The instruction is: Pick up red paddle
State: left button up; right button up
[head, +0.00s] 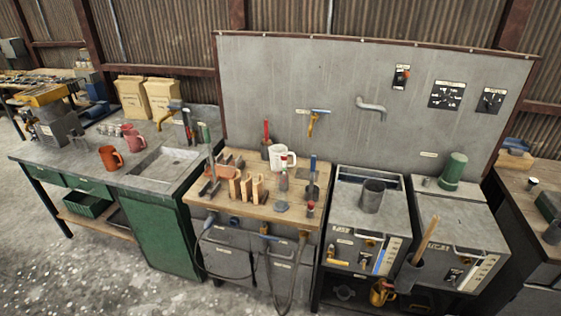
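A slim red upright piece (266,130), perhaps the red paddle or its handle, stands at the back of the wooden-topped bench. Its lower end is hidden in a dark holder (266,152). It stands left of a white mug (281,157). A smaller red-topped piece (310,206) is near the bench's front right corner. Another small piece with red on it (283,182) stands near the bench middle. I cannot tell for certain which one is the paddle. Neither of my grippers shows in the head view.
The wooden bench top (235,208) also carries wooden slotted racks (246,188) and a blue-handled tool (312,168). A sink (165,166) and orange mug (110,157) are left. Grey machines with a metal cup (373,195) and green canister (453,169) are right. Hoses hang in front.

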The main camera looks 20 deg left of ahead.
aim_at(265, 141)
jog(key=i, duration=1.05)
jog(key=z, duration=0.05)
